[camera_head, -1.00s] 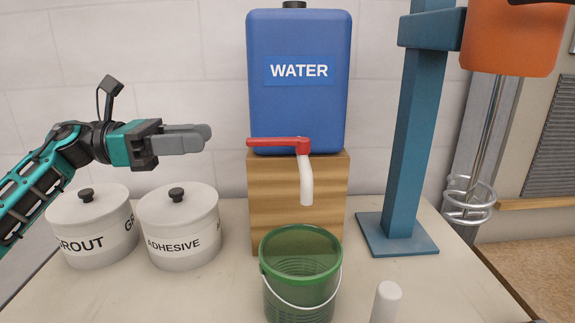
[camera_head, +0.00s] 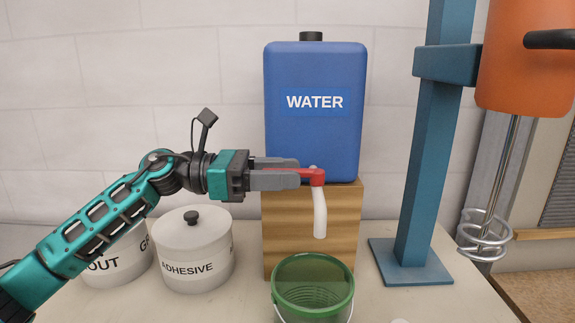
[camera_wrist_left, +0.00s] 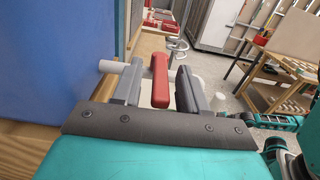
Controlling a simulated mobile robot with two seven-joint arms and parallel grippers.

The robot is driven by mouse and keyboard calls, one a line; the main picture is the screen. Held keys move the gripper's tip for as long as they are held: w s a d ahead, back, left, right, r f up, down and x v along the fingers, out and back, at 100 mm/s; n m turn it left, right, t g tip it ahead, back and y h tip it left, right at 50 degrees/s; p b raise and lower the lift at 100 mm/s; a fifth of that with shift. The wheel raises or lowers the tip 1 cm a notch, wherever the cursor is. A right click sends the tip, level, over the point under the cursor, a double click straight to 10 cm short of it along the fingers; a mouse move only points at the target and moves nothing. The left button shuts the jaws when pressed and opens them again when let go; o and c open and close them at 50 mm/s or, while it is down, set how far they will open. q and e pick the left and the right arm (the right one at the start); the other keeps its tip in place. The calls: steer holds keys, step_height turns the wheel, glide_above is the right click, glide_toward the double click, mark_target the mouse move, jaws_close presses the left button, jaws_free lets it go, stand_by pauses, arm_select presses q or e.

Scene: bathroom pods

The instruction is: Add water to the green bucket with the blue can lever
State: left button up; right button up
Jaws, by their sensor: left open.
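The blue water can (camera_head: 315,135) stands on a wooden block (camera_head: 340,225). Its red lever (camera_head: 314,177) sits above a white spout (camera_head: 320,215) that points down. The green bucket (camera_head: 313,290) is on the counter under the spout. My left gripper (camera_head: 286,174) is at the lever. In the left wrist view the red lever (camera_wrist_left: 160,80) lies between the two open fingers (camera_wrist_left: 157,88), with a gap on at least the right side. The gripper hides part of the lever in the head view.
The adhesive pot (camera_head: 194,250) and the grout pot (camera_head: 118,262) stand left of the block. A blue mixer stand (camera_head: 425,180) with an orange motor (camera_head: 510,60) and a wire whisk (camera_head: 484,233) stands to the right.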

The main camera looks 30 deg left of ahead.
arm_select(q)
steer(key=shift+w+d, duration=0.2)
steer(key=shift+d, duration=0.25)
jaws_close()
stand_by(0.5)
